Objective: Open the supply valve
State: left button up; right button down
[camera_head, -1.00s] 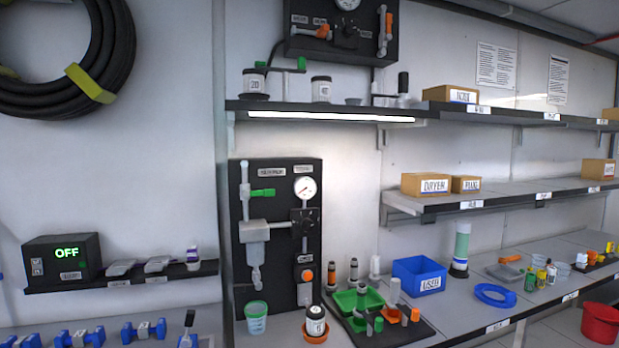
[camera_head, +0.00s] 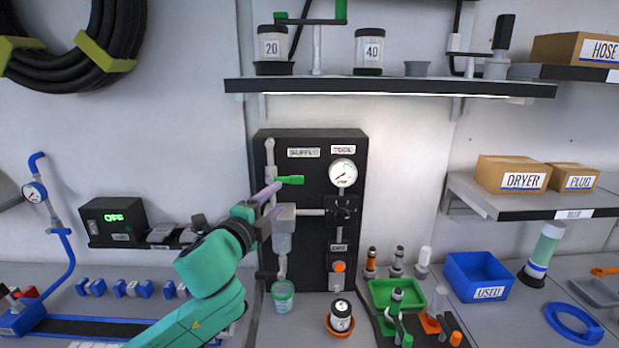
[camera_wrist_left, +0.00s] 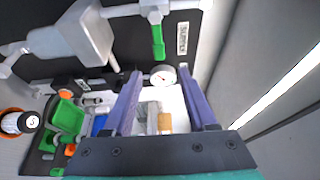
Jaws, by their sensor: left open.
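The supply valve's green handle (camera_head: 289,180) sticks out level to the right of a grey vertical pipe, under the SUPPLY label (camera_head: 304,153) on the black panel (camera_head: 310,140). It also shows in the left wrist view (camera_wrist_left: 158,42), beyond the fingertips and roughly centred between them. My left gripper (camera_head: 273,198) is open and empty, its purple fingers reaching toward the panel just below and left of the handle. In the left wrist view the open fingers (camera_wrist_left: 158,74) appear apart from the handle. My right gripper is out of view.
A gauge (camera_head: 343,173) sits right of the handle, and a grey filter body (camera_head: 283,232) hangs below it. A green cup (camera_head: 283,296) and a labelled jar (camera_head: 341,316) stand under the panel. A lit shelf (camera_head: 390,90) overhangs above.

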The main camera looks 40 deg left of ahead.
aim_at(295, 182)
pick_arm(q)
jog(key=p+x, duration=0.3)
jog(key=x, duration=0.8)
jog(key=shift+w+a+p, duration=0.15)
jog(key=shift+w+p, duration=0.1)
jog(key=shift+p, duration=0.05)
jog(key=shift+w+a, duration=0.2)
jog(key=shift+w, duration=0.15)
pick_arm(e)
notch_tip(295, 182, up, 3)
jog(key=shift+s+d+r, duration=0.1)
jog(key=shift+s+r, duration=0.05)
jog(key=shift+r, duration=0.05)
pick_arm(q)
jog(key=shift+w+f, duration=0.1)
jog(key=shift+w, duration=0.05)
grip_shut()
jog(key=shift+f, duration=0.15)
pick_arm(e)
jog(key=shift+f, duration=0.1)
